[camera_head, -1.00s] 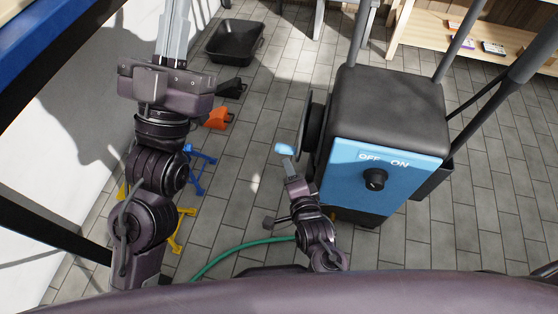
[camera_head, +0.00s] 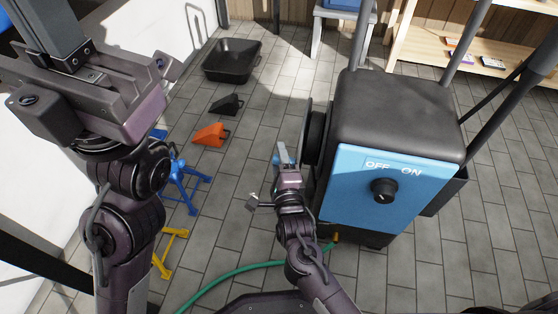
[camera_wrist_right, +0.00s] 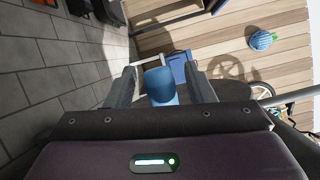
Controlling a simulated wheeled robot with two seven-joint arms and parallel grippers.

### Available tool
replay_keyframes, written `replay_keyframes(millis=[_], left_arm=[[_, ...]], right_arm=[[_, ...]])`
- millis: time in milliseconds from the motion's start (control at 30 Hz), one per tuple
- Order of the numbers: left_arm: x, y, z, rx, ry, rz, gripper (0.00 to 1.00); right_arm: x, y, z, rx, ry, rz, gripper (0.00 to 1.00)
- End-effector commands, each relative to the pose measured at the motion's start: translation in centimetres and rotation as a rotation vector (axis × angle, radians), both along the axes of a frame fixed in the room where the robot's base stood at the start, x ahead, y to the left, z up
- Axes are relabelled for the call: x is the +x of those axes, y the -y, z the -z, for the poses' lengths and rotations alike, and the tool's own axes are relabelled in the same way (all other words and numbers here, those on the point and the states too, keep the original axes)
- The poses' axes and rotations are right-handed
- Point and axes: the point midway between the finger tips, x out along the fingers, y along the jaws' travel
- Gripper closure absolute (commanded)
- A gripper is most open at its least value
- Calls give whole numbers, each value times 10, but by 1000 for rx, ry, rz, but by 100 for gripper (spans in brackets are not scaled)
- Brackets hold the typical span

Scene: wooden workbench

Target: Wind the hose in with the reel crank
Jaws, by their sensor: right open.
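A blue crank grip (camera_head: 282,150) shows just beyond my right gripper (camera_head: 284,164), at the left side of the machine. In the right wrist view the blue grip (camera_wrist_right: 160,84) stands between the two open fingers; I cannot tell whether they touch it. A black round part (camera_head: 317,132), seemingly the reel, is on the machine's left side, partly hidden. The green hose (camera_head: 232,272) curves over the floor to the machine's foot. My left gripper (camera_head: 45,35) is raised at the upper left, and its finger gap is not clear.
The machine (camera_head: 400,110) has a blue front with an OFF/ON knob (camera_head: 383,190). A black tray (camera_head: 232,62), an orange wedge (camera_head: 209,135), a black wedge (camera_head: 227,104), a blue stand (camera_head: 186,185) and a yellow stand (camera_head: 170,250) are on the tiled floor left.

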Motion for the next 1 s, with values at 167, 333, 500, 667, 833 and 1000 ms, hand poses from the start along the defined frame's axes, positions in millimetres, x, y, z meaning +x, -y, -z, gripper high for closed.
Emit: replay_keyframes(millis=[167, 333, 500, 667, 833, 1000], left_arm=[[0, 0, -1, 0, 1, 0, 100], [0, 0, -1, 0, 1, 0, 100], [0, 0, -1, 1, 1, 0, 100], [0, 0, 0, 1, 1, 0, 100], [0, 0, 1, 1, 0, 0, 100], [-3, 2, 1, 3, 18, 1, 100]], right_arm=[[2, 0, 0, 0, 0, 0, 51], [1, 0, 0, 0, -1, 0, 63], [1, 0, 0, -1, -1, 0, 85], [1, 0, 0, -1, -1, 0, 100], [1, 0, 1, -2, 2, -1, 100], [1, 0, 7, -13, 35, -1, 100]])
